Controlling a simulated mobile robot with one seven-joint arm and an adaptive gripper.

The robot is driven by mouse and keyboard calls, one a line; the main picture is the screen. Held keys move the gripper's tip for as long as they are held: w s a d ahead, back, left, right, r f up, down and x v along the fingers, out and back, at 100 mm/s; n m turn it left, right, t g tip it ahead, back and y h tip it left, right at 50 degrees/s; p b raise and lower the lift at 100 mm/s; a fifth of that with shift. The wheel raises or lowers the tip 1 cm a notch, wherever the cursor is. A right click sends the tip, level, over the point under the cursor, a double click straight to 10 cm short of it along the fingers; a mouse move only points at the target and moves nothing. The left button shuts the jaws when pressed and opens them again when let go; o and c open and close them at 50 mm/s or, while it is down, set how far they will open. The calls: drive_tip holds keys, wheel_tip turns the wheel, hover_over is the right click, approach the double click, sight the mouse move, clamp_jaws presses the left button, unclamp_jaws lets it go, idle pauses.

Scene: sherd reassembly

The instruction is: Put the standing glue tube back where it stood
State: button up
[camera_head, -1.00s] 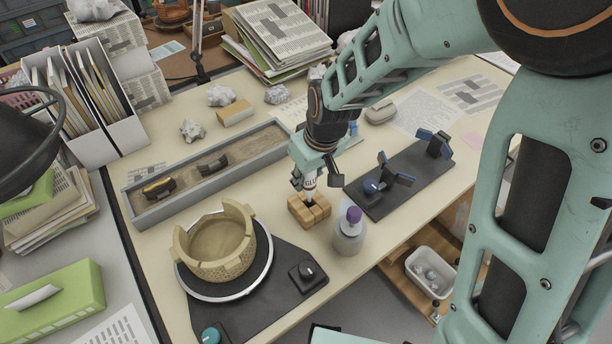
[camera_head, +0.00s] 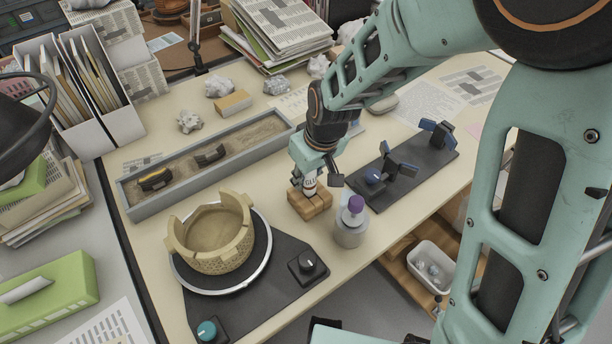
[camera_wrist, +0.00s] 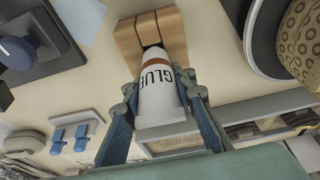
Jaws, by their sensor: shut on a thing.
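The white glue tube (camera_head: 310,186) with a brown band is upright, its lower end at the top of the wooden block (camera_head: 318,206). My gripper (camera_head: 313,176) is shut on the tube from above. In the wrist view the tube (camera_wrist: 158,88), lettered "GLUE", sits between the two fingers of my gripper (camera_wrist: 160,100). Its narrow end points into the dark gap of the wooden block (camera_wrist: 172,33). The tip is hidden, so I cannot tell how deep it sits or whether it bears on the block.
A bottle with a purple cap (camera_head: 350,228) stands close to the block on the right. A turntable with a partly rebuilt pot (camera_head: 215,240) is at left front. A sand tray (camera_head: 190,200) lies behind, a dark clamp stand (camera_head: 415,180) to the right.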

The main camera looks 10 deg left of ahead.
drive_tip(key=shift+f+b, duration=0.35)
idle(0.8)
drive_tip(key=o, duration=1)
drive_tip(key=shift+c, duration=0.2)
drive_tip(key=shift+r, duration=0.15)
drive_tip(key=v, duration=1.2)
drive_tip(key=shift+a, duration=0.2)
